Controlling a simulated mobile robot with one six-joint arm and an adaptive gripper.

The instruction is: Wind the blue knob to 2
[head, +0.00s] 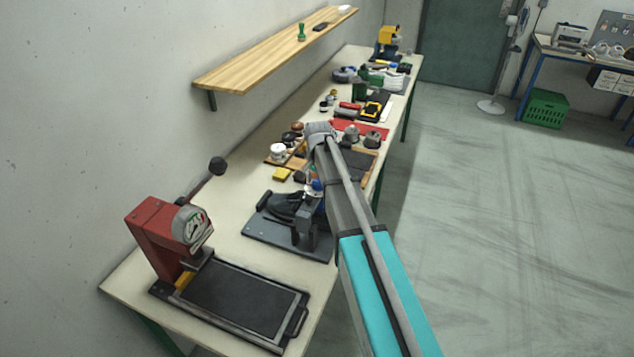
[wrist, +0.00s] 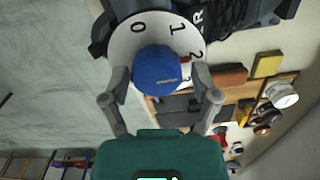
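The blue knob (wrist: 157,70) sits on a round white dial (wrist: 118,45) in the wrist view. The dial shows the marks 0, 1 and 2 from left to right along its far side, with 2 at the right. I cannot make out a clear pointer on the knob, only small pale lettering. My gripper (wrist: 160,82) is open, with one finger on each side of the knob and a visible gap to it. In the head view, a bit of blue (head: 317,185) shows beside my arm at a dark machine (head: 292,243); my arm hides most of the knob and gripper.
A red press (head: 155,236) with a gauge stands at the front left of the long bench (head: 235,240). Behind the dark machine are a yellow block (head: 282,174), a wooden tray and several small items. A wall shelf (head: 262,55) hangs at the left.

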